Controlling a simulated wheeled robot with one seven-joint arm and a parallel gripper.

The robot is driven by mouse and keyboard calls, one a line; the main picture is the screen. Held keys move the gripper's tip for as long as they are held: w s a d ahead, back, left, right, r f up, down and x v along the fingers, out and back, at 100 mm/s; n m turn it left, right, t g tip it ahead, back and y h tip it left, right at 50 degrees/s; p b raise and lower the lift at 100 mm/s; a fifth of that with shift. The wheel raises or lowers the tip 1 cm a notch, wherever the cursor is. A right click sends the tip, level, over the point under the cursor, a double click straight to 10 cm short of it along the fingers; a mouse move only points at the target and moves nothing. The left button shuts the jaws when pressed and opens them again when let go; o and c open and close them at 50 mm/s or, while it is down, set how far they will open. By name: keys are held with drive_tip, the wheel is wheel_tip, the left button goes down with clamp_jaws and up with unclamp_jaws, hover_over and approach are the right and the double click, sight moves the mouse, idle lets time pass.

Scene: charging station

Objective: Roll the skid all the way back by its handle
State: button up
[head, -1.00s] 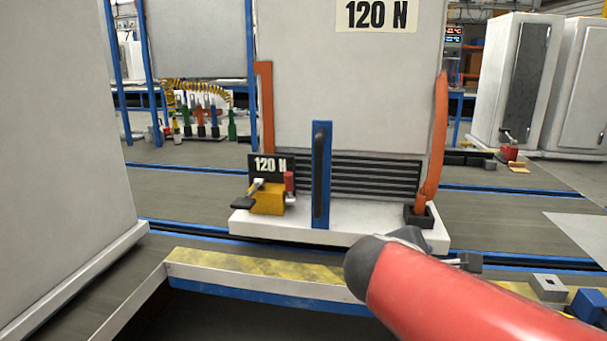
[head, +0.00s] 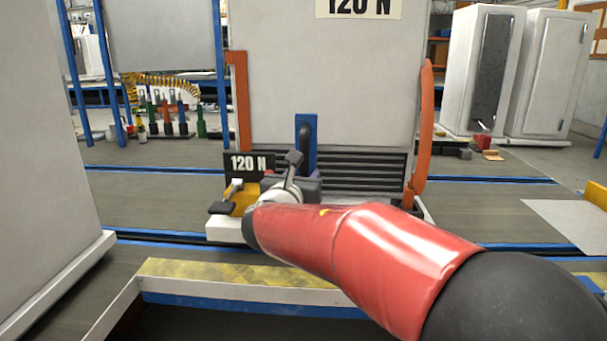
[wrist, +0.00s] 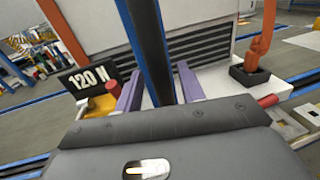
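The skid is a white base (head: 228,228) carrying a tall grey cabinet (head: 320,80) labelled 120 N. Its handle is a dark upright bar (head: 304,140) on a blue post (head: 312,122); its lower part is hidden behind my gripper in the head view. My gripper (head: 293,172) is at the front of the skid, at the handle's lower part. In the wrist view, the two purple fingers (wrist: 158,82) stand apart on either side of the dark handle bar (wrist: 150,45), with gaps seeming to show between them and the bar.
A yellow clamp with a red tip (wrist: 103,101) and a 120 N plate (head: 249,163) sit just left of the handle. An orange bent bar (head: 424,130) rises at the skid's right. A yellow-marked ledge (head: 215,270) lies in front. A large grey cabinet (head: 40,150) stands close at left.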

drive_tip(key=shift+w+d, duration=0.15)
drive_tip(key=shift+w, duration=0.3)
clamp_jaws()
drive_tip(key=a+p, duration=0.3)
drive_tip(key=a, duration=1)
drive_tip(key=shift+a, duration=0.15)
drive_tip(key=shift+w+r, duration=0.1)
